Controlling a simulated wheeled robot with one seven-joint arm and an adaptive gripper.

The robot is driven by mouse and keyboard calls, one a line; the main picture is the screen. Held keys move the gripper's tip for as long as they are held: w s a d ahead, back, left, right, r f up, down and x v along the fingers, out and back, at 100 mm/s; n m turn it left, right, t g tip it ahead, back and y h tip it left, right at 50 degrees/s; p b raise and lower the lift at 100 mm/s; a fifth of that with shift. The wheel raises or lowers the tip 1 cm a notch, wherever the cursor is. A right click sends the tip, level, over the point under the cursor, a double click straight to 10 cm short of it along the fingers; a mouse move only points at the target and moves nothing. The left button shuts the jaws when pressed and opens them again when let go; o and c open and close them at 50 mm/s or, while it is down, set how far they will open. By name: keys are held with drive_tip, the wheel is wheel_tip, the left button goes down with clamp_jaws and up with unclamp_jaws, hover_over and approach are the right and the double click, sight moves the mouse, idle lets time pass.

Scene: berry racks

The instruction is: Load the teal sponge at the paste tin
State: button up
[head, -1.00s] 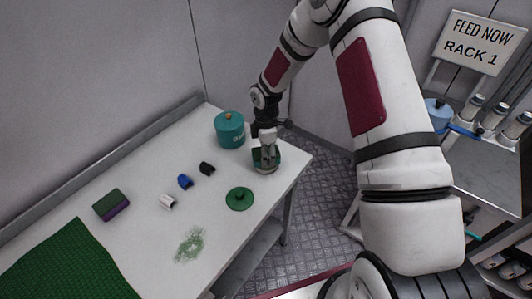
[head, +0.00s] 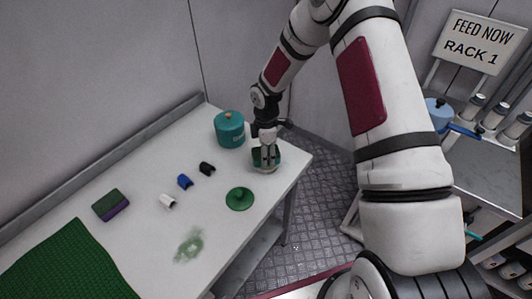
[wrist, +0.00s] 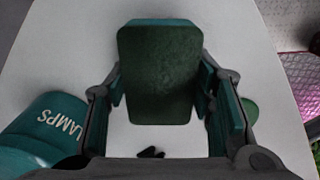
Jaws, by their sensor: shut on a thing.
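The teal sponge (wrist: 158,75) has a dark green scouring face and a teal edge. My gripper (wrist: 162,108) is shut on it, one finger on each side, in the wrist view. In the head view my gripper (head: 266,160) is low near the table's right end, and the sponge (head: 277,156) shows beside the fingers. A small pale rim, seemingly the paste tin (head: 266,170), shows just under the sponge. The tin is mostly hidden, so I cannot tell whether the sponge touches the paste. A green knobbed lid (head: 240,199) lies on the table in front.
A teal lidded canister (head: 229,131), marked LAMPS in the wrist view (wrist: 42,130), stands close behind-left. Black, blue and white clips (head: 185,182), a green-and-purple sponge (head: 111,205), a green smear (head: 189,245) and a green mat (head: 65,265) lie leftward on the table (head: 150,235).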

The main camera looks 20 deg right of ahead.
drive_tip(key=shift+r+p, duration=0.55)
drive_tip(key=shift+r, duration=2.95)
drive_tip(key=m, duration=0.1)
drive_tip(key=r+m, duration=0.1)
drive_tip(key=m, duration=0.1)
wheel_tip(320, 180, up, 2)
drive_tip(key=m, duration=0.5)
drive_tip(key=r+m, duration=0.1)
drive_tip(key=m, duration=0.2)
drive_tip(key=r+m, duration=0.1)
drive_tip(key=m, duration=0.2)
drive_tip(key=r+m, duration=0.1)
drive_tip(key=m, duration=0.1)
drive_tip(key=shift+s+m, duration=0.25)
drive_tip(key=shift+m, duration=0.15)
